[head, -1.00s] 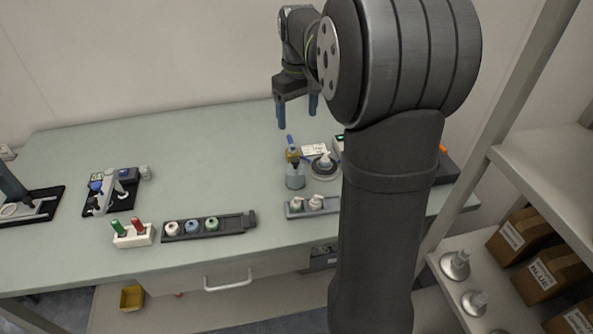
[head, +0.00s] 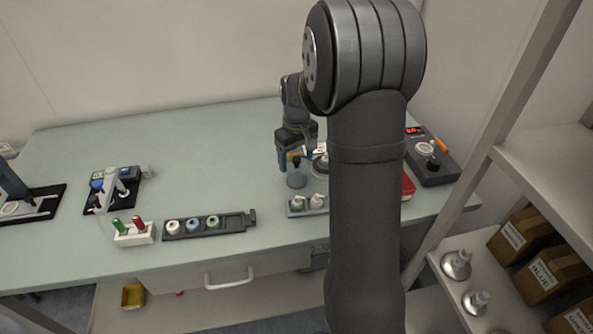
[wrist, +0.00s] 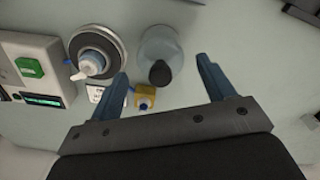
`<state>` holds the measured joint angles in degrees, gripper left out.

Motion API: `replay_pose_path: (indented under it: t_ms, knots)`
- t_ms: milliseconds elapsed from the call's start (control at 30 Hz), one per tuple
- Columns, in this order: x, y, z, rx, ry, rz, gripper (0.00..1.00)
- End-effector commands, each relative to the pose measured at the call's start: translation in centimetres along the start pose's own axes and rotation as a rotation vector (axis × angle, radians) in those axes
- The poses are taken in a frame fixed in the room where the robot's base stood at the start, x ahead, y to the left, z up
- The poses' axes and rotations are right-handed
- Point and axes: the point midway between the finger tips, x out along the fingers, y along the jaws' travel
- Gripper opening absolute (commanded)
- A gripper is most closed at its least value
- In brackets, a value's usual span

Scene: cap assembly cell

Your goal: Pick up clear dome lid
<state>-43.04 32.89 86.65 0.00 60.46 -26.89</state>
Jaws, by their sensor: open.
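The clear dome lid (head: 296,181) stands on the table near the middle, partly hidden by my gripper in the head view. In the wrist view the clear dome lid (wrist: 172,45) shows as a see-through round shape with a dark knob at its lower edge. My gripper (wrist: 163,68) is open, with its two blue fingers apart and nothing between them that I can see held. In the head view my gripper (head: 296,165) is low over the lid. I cannot tell whether the fingers touch it.
A yellow-brown item (wrist: 146,97) is close beside the lid. A round dark-rimmed stand (wrist: 92,56) with a white nozzle and a box with a green button (wrist: 29,67) are left of it in the wrist view. A small rack (head: 308,211) sits in front. The table's left back is clear.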

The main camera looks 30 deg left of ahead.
Motion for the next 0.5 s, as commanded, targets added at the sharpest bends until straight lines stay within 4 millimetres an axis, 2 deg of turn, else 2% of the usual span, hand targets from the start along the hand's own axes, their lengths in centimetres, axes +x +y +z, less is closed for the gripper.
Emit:
replay_pose_path:
  t_ms: [167, 433, 500]
  knots:
    - [2.1, -0.1, 0.0, 0.000, -0.002, -0.001, 0.75]
    - [2.3, 0.0, 0.0, 0.000, 0.000, 0.000, 0.75]
    - [2.3, 0.0, 0.0, 0.000, 0.000, 0.000, 0.61]
